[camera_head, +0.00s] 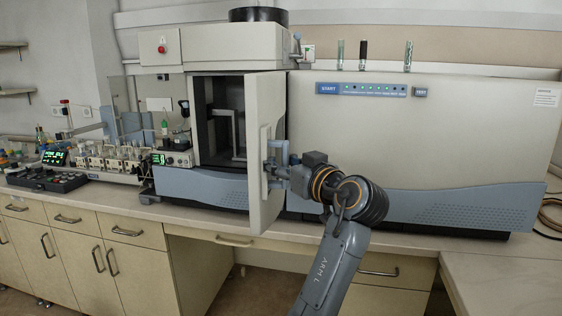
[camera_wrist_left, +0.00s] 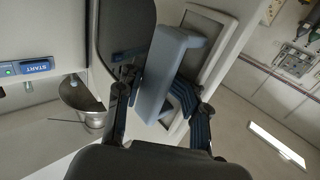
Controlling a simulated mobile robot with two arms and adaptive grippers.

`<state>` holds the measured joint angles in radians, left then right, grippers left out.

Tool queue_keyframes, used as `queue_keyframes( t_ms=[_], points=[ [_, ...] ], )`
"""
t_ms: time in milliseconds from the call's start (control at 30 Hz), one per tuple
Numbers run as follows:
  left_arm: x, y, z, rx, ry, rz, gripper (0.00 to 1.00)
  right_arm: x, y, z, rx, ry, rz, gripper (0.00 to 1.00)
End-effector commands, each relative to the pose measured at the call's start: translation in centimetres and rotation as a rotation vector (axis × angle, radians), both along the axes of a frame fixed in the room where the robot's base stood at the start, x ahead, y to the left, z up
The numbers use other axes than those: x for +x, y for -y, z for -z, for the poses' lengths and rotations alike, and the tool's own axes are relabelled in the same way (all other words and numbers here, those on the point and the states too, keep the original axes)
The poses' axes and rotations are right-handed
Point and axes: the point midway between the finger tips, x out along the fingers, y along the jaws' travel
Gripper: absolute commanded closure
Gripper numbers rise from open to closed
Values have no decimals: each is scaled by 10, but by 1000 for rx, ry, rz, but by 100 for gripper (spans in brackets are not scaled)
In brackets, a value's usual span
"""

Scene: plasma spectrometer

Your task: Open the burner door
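The burner door (camera_head: 266,130) is the tall pale panel on the instrument's left part. It stands swung well out, and the dark burner compartment (camera_head: 222,125) behind it is exposed. The blue-grey door handle (camera_head: 275,160) is on the door's outer face. My left gripper (camera_head: 284,170) is at the handle, reaching from the right. In the left wrist view its two fingers (camera_wrist_left: 160,108) lie on both sides of the handle (camera_wrist_left: 172,70) and appear closed on it; the exact contact is partly hidden. My right gripper is not in view.
The spectrometer's wide body (camera_head: 430,140) fills the right of the bench (camera_head: 480,260), with a START panel (camera_head: 360,89). Several bottles and an autosampler (camera_head: 110,160) stand left, beside a black keypad (camera_head: 46,180). Cables lie at the far right.

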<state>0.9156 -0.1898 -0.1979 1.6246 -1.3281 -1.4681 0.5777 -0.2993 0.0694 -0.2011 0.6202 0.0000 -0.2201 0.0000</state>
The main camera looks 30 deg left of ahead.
Motion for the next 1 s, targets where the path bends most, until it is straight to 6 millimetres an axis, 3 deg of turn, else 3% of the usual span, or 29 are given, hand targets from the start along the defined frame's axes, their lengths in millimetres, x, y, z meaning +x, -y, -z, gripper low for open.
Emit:
queue_keyframes(
  t_ms=[400,800,1000],
  points=[
    [-2,3,-2,2,4,1,47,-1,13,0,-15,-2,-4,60],
    [-32,55,-2,1,2,3,47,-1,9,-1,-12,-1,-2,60],
    [-40,66,-2,2,4,1,47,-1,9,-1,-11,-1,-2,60]
  ],
)
